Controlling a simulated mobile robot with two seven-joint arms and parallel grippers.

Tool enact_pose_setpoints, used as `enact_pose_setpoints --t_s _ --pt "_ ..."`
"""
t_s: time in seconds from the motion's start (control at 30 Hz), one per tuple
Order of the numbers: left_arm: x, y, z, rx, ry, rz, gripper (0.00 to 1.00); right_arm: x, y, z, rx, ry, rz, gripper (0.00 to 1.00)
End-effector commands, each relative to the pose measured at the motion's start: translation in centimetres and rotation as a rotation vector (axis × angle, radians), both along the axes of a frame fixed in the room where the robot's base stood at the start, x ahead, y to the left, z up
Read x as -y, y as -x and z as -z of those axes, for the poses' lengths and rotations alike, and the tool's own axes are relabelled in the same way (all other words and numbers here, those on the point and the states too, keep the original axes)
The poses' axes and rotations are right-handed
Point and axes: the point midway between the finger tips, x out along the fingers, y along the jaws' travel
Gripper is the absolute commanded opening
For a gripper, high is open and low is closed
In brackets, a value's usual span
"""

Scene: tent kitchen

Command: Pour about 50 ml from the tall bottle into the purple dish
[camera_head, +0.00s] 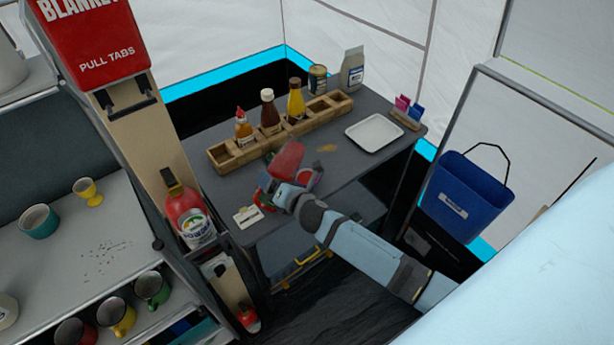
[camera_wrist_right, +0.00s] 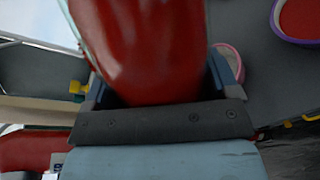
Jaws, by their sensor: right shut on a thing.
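My right gripper (camera_head: 290,180) is shut on a red bottle (camera_head: 287,160), which it holds above the dark table. The bottle looks tilted and fills the middle of the right wrist view (camera_wrist_right: 145,45); its mouth is out of sight there. A pink-purple rim (camera_wrist_right: 236,56) shows beside the bottle in the right wrist view, mostly hidden by the bottle and gripper. A dish with red inside (camera_wrist_right: 299,18) and a pale purplish rim is cut off at that view's upper right corner. My left gripper is not in view.
A wooden rack (camera_head: 222,160) holds several sauce bottles behind my gripper. A white tray (camera_head: 374,132) lies to the right, with a can (camera_head: 317,78) and carton (camera_head: 352,68) behind. A small brownish spill (camera_head: 326,148) marks the table. A red extinguisher (camera_head: 188,212) stands left.

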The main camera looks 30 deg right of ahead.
Motion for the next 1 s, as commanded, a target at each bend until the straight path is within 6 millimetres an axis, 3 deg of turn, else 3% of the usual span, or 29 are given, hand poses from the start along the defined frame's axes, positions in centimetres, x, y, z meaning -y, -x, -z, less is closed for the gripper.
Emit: enact_pose_setpoints --t_s 0.33,1.0 --pt "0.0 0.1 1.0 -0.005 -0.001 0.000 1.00 -0.9 0.2 1.4 -0.031 -0.125 -0.002 0.18" --pt "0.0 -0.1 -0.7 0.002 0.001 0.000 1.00 -1.4 0.3 0.5 -0.062 -0.235 -0.002 0.18"
